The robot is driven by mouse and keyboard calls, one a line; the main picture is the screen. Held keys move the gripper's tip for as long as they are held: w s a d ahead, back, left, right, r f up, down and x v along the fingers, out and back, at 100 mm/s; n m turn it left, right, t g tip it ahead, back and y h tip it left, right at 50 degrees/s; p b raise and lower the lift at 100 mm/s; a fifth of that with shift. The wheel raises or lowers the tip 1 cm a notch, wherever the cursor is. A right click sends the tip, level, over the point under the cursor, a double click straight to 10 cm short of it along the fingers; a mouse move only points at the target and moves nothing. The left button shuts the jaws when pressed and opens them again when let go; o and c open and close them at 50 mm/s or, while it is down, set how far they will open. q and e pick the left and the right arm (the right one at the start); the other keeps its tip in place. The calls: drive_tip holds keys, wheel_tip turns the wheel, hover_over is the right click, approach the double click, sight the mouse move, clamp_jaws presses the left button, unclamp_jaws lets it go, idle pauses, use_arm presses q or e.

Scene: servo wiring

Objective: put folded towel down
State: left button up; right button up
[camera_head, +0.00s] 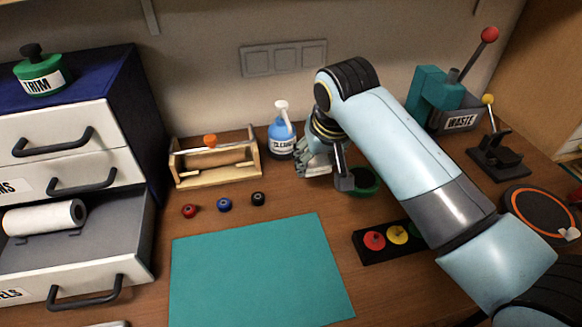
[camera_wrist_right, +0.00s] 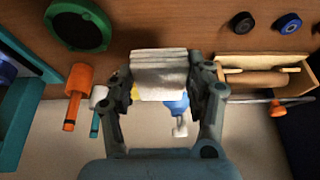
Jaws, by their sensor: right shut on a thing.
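The folded towel (camera_wrist_right: 159,75) is a white, layered block in the right wrist view. My right gripper (camera_wrist_right: 162,92) is shut on it, with a finger on each side. In the head view my right gripper (camera_head: 328,165) is at the back of the bench, just right of the blue cleaner bottle (camera_head: 281,137). The towel is hard to make out there, because the gripper and arm largely hide it. I cannot tell whether it touches the bench. My left gripper is not in view.
A green round dish (camera_head: 366,184) is close to the right gripper. A wooden tool tray (camera_head: 216,178) stands left of the bottle. The teal mat (camera_head: 258,270) is bare. An open drawer with a paper roll (camera_head: 45,218) is at left; the waste bin (camera_head: 459,122) is at back right.

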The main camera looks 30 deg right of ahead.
hover_over(293, 178)
drive_tip(key=s, duration=0.1)
drive_tip(key=f, duration=0.3)
drive_tip(key=shift+s+a+f, duration=0.15)
drive_tip(key=shift+a+f, duration=0.05)
drive_tip(key=shift+f, duration=0.4)
wheel_tip(293, 178, down, 3)
drive_tip(key=shift+f, duration=0.2)
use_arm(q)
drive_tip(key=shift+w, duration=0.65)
use_arm(e)
drive_tip(key=shift+f, duration=0.1)
drive_tip(key=shift+f, duration=0.1)
drive_tip(key=o, duration=0.9)
drive_tip(key=shift+o, duration=0.2)
